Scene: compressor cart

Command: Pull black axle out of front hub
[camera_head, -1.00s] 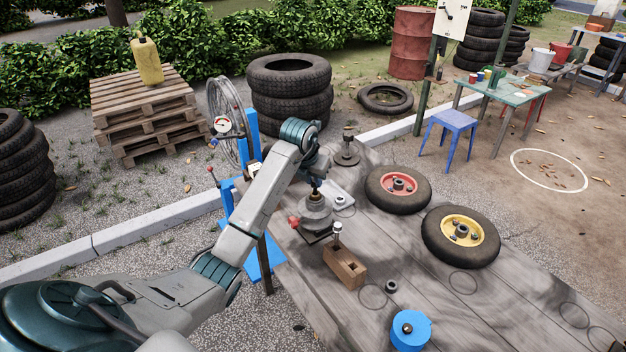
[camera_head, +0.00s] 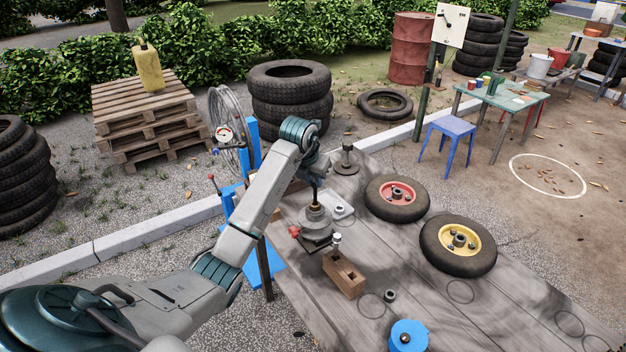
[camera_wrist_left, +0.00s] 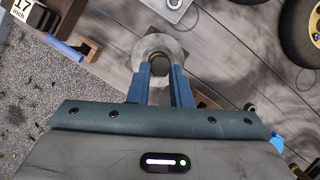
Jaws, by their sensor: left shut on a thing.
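The grey front hub (camera_head: 317,221) sits upright in a holder with a red knob (camera_head: 294,232) on the wooden bench. The black axle (camera_head: 316,194) stands up from the hub's top as a thin dark rod. My left gripper (camera_head: 314,180) is above the hub, pointing down, shut on the axle's upper end. In the left wrist view my left gripper (camera_wrist_left: 160,70) has its two blue fingers over the hub's pale round flange (camera_wrist_left: 159,46). The axle between the fingers is mostly hidden there. How far the axle sits in the hub cannot be told. My right gripper is not in view.
A slotted wooden block (camera_head: 344,274) stands just in front of the hub. A red-rimmed wheel (camera_head: 397,198) and a yellow-rimmed wheel (camera_head: 458,245) lie to the right. A blue round object (camera_head: 409,336) is at the front. A blue stand (camera_head: 250,205) is left of the bench.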

